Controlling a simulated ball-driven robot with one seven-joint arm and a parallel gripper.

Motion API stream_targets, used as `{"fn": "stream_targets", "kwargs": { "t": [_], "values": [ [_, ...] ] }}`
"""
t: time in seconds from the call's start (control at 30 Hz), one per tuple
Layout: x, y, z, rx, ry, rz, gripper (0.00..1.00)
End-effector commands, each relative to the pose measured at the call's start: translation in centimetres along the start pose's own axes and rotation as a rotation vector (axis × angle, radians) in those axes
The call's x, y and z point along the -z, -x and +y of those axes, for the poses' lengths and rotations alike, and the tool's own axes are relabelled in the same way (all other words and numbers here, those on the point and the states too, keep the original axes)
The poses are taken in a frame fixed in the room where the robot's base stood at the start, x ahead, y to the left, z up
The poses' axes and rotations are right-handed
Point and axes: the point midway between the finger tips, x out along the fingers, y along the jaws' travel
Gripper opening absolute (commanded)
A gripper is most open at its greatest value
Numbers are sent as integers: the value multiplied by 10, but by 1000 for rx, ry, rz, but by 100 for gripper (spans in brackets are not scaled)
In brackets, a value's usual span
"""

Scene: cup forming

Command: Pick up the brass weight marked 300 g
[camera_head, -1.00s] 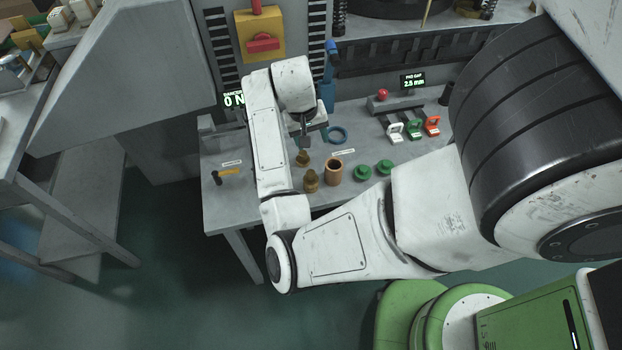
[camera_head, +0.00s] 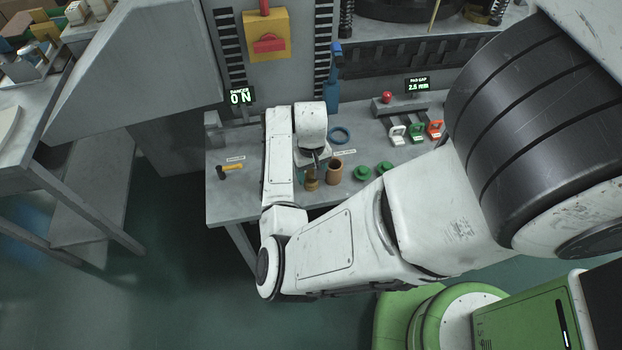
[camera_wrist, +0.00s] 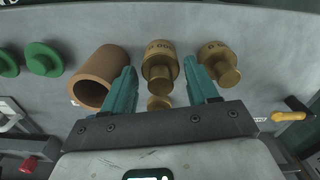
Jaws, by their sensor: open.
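Several brass weights stand on the bench. In the wrist view, one brass weight (camera_wrist: 159,54) sits between the two teal fingertips of my gripper (camera_wrist: 159,68), apart from both. A second brass weight (camera_wrist: 218,56) is just outside the right finger. Part of a smaller brass piece (camera_wrist: 157,103) shows between the fingers, closer to the palm. The stamped marks are only partly visible, so I cannot tell which is the 300 g one. In the head view, my gripper (camera_head: 316,160) is low over the weights and hides some; one brass weight (camera_head: 312,184) shows below it.
A brown hollow cylinder (camera_head: 335,171) stands close beside the weights, left of the fingers in the wrist view. Green knobbed pieces (camera_head: 362,173) lie past it.

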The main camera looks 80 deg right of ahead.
Motion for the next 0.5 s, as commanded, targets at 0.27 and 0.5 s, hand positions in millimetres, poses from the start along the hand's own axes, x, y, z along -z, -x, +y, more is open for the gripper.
{"fn": "stream_targets", "kwargs": {
  "t": [0.27, 0.5],
  "values": [
    [-1, -32, -1, 1, 0, -1, 59],
    [-1, -33, 0, 0, -1, 0, 59]
  ]
}}
